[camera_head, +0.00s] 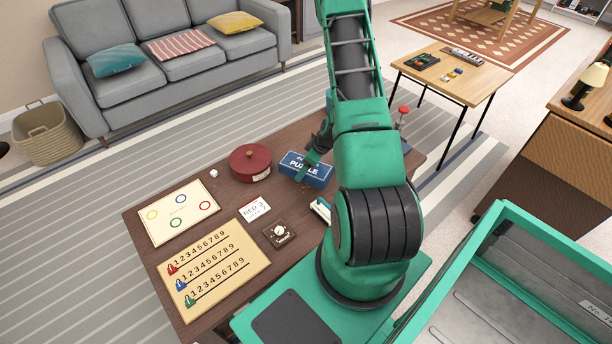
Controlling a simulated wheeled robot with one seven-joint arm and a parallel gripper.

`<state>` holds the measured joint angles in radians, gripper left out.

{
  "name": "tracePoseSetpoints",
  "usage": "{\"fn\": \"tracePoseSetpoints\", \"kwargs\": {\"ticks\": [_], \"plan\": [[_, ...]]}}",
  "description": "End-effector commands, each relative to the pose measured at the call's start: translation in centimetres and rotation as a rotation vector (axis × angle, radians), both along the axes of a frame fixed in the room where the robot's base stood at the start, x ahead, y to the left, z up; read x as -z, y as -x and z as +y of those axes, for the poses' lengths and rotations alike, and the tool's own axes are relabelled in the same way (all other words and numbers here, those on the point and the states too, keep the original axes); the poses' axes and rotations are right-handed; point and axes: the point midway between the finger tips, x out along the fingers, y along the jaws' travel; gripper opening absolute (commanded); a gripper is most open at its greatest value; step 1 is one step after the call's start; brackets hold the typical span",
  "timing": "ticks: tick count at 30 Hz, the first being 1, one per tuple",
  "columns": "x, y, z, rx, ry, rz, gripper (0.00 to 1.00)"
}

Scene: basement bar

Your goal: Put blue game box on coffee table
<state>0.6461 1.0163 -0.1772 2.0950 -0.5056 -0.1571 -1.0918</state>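The blue game box (294,173), with white lettering that reads "PUZZLE", is at the far side of the dark wood table (222,188), right of a round red box. My gripper (307,170) is at the blue box, with a green finger across its lettered face. The other finger is not clearly seen, so I cannot tell whether the grip is closed. I also cannot tell whether the box rests on the dark table or is just above it. A light wood table (479,88) with thin black legs stands at the upper right. Which table is the coffee table is not marked.
The dark table also holds the round red box (250,163), game boards (213,270), a white card (255,210) and a small dark box (279,233). A black tray (421,62) and small items lie on the light table. A grey sofa (170,75) stands behind.

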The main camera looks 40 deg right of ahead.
Motion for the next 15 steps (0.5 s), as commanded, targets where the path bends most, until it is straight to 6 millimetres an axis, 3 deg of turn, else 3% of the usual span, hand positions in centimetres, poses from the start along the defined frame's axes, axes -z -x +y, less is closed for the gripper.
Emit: {"fn": "tracePoseSetpoints", "kwargs": {"ticks": [5, 15], "plan": [[0.7, 0.2, -0.3, 0.000, 0.000, -0.001, 0.36], [4.2, 0.2, -0.3, 0.000, 0.000, -0.002, 0.36]]}}
